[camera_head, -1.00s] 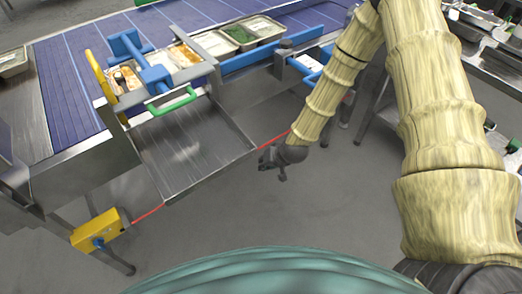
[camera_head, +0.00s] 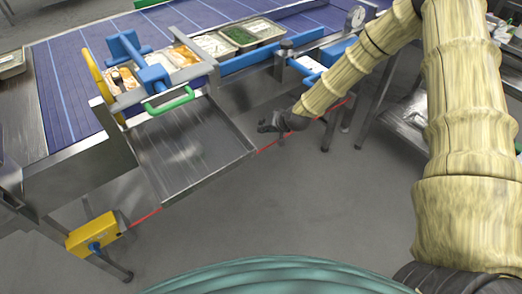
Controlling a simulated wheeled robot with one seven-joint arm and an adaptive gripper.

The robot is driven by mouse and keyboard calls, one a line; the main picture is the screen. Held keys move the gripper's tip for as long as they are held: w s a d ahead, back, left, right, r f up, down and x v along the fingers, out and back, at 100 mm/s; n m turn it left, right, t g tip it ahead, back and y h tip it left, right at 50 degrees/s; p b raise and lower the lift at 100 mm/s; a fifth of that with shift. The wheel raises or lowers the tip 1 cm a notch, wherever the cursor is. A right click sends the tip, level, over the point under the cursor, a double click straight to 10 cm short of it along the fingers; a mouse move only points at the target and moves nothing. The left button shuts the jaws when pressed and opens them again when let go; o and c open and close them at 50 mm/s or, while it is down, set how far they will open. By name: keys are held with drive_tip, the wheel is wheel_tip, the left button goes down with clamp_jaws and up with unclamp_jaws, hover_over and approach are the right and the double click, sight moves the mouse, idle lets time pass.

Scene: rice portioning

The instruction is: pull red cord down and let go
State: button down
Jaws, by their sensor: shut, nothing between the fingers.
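The red cord (camera_head: 272,145) runs in a slanting line from the yellow box (camera_head: 84,238) at the lower left. It passes behind the steel tray and shows again at the tray's right corner, then goes up to the right behind my arm. It looks straight and taut. My gripper (camera_head: 268,127) is shut and empty, to the right of the tray, and appears just above the cord in the picture. Whether it touches the cord cannot be told. Part of the cord is hidden by my wrist.
The sloping steel tray (camera_head: 188,165) juts out just left of my gripper. Behind it are the blue conveyor (camera_head: 65,90), a green handle (camera_head: 169,103) and several food trays. A steel table leg (camera_head: 328,132) stands right of my wrist. The floor in front is clear.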

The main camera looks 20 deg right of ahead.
sight(263, 149)
drive_tip(key=shift+f+b, duration=2.7)
drive_tip(key=shift+f, duration=1.65)
drive_tip(key=shift+f, duration=0.45)
drive_tip(key=shift+s+f+b, duration=0.1)
drive_tip(key=shift+f+b, duration=1.5)
drive_tip(key=shift+f, duration=0.5)
idle(1.1)
